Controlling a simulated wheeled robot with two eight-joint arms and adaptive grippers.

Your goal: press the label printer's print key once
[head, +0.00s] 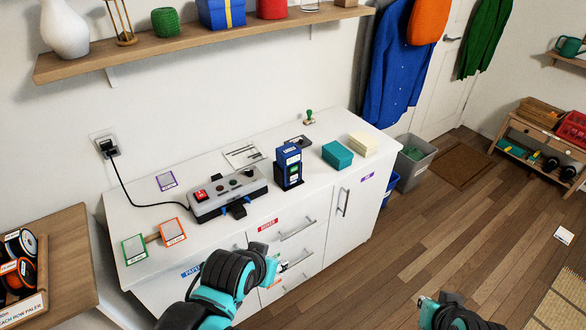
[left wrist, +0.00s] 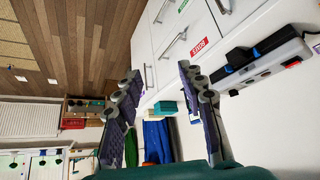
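The label printer (head: 288,168) is an upright blue and black box with a small green patch on its front. It stands on the white cabinet top, right of a grey control box (head: 228,196) with a red switch. The grey box also shows in the left wrist view (left wrist: 262,72); I cannot make out the printer there. My left gripper (head: 282,266) is in front of the cabinet drawers, below and apart from the printer. In the left wrist view its fingers (left wrist: 160,92) are spread with nothing between them. My right gripper (head: 440,300) is partly visible at the bottom edge, its fingers unclear.
A teal box (head: 337,154) and a cream stack (head: 364,145) stand right of the printer. A green stamp (head: 309,117) is behind it. A black cord (head: 130,191) runs from the wall socket to the grey box. A wall shelf (head: 200,38) hangs above.

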